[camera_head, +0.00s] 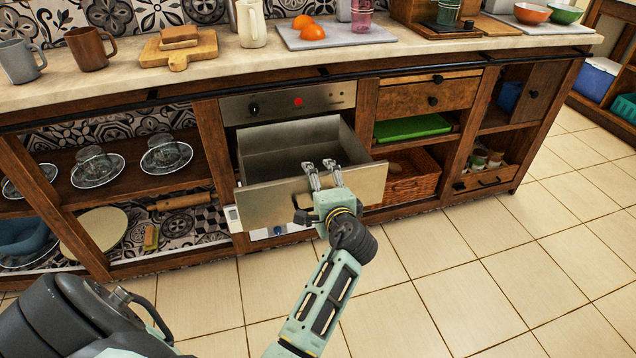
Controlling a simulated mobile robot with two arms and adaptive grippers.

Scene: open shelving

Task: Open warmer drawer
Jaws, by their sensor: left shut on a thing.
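The warmer drawer (262,205) is a steel drawer below a steel panel (288,102) with a black knob and a red light. It stands pulled out from the cabinet, and its grey inside shows and looks empty. My left gripper (322,176) is at the top edge of the drawer front, right of its middle. Its fingers are shut on that front edge. The gripper covers part of the front, so the exact contact is partly hidden. My right gripper is not in view.
A worktop (223,58) above holds mugs, a cutting board and a grey tray with oranges. Glassware (166,153) fills the left shelf. A green tray (412,127) and a wicker basket (410,176) are right of the drawer. The tiled floor (470,270) in front is clear.

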